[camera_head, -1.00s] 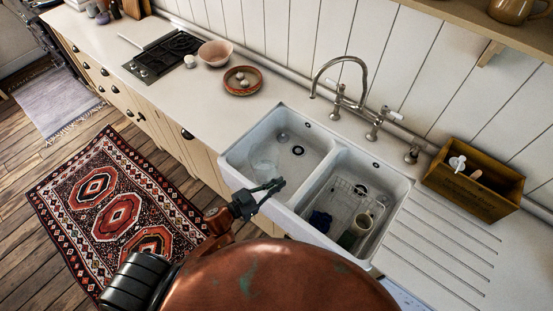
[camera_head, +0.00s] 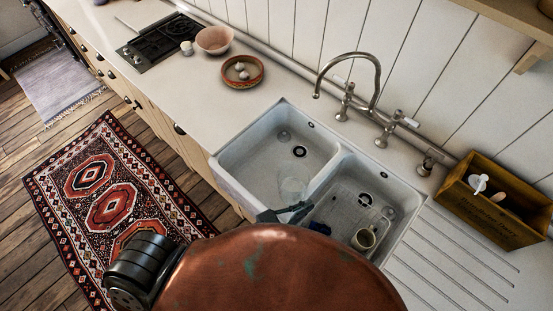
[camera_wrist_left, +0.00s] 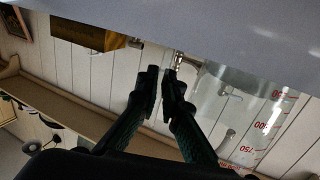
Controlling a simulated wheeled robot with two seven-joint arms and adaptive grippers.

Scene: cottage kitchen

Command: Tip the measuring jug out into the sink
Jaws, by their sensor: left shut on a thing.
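The measuring jug (camera_head: 292,188) is clear and faint in the head view, above the front right of the left sink basin, near the divider. In the left wrist view the jug (camera_wrist_left: 238,105) is at the right, with red markings. My left gripper (camera_head: 288,213) is shut on the jug; the exact contact is unclear. Its fingers show close together in the wrist view (camera_wrist_left: 164,82). The jug's tilt and contents cannot be told. The white double sink (camera_head: 232,160) lies below. My right gripper is not in view.
The right basin holds a rack (camera_head: 345,203), a cream mug (camera_head: 364,239) and a dark blue item (camera_head: 320,228). The tap (camera_head: 376,75) arches behind the sink. A wooden box (camera_head: 490,205) stands right. A small clear round thing (camera_head: 284,135) is in the left basin.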

